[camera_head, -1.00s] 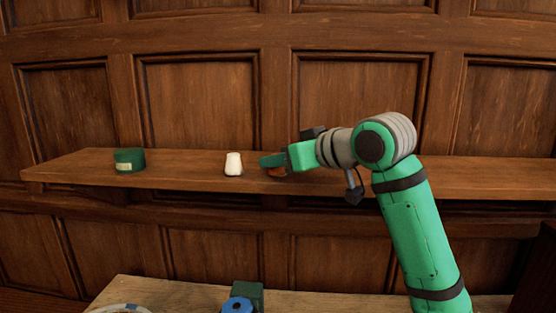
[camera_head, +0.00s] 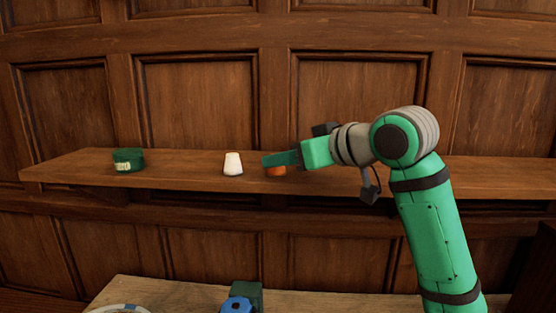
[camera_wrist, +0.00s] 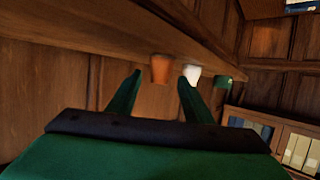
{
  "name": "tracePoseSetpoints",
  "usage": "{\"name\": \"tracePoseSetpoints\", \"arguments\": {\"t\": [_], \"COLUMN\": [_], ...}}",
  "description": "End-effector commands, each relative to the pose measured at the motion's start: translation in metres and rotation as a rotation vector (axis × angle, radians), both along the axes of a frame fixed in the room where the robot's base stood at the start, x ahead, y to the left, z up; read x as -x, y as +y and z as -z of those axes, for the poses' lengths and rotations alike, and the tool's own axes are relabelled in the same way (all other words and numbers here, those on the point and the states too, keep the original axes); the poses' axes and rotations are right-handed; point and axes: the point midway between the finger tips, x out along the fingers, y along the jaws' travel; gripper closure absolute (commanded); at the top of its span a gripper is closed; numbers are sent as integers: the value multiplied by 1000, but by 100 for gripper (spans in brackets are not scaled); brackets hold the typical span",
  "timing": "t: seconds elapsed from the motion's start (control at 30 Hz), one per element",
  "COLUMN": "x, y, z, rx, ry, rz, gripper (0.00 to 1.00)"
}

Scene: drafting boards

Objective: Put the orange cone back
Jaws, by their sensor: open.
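The orange cone (camera_head: 276,171) stands on the wooden wall shelf, partly hidden behind my gripper in the head view. In the wrist view the orange cone (camera_wrist: 160,66) shows ahead, in line with the gap between the fingers. My gripper (camera_head: 266,160) reaches in from the right at shelf height. In the wrist view its two fingers (camera_wrist: 160,79) are spread apart with nothing held between them. A white cone (camera_head: 233,165) stands on the shelf just left of the orange one, and it also shows in the wrist view (camera_wrist: 191,72).
The shelf (camera_head: 190,170) runs along the panelled wall. A green round container (camera_head: 129,160) with a pale label stands farther left. Bare shelf lies between it and the white cone. Below is a pale wooden surface (camera_head: 170,294) with a blue-topped object (camera_head: 237,305).

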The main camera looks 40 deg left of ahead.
Motion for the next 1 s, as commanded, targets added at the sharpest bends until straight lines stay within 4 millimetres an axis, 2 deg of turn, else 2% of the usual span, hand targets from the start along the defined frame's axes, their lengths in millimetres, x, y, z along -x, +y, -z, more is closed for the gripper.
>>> {"name": "tracePoseSetpoints", "arguments": {"t": [0.2,0.4,0.7,1.0], "x": [10,17,20,20], "y": [-42,-68,-83,-81], "z": [-16,-27,-31,-31], "rx": [-2,-2,-1,-1], "ry": [-2,-2,-2,-1], "rz": [2,1,4,1], "gripper": [54,54,54,54]}}
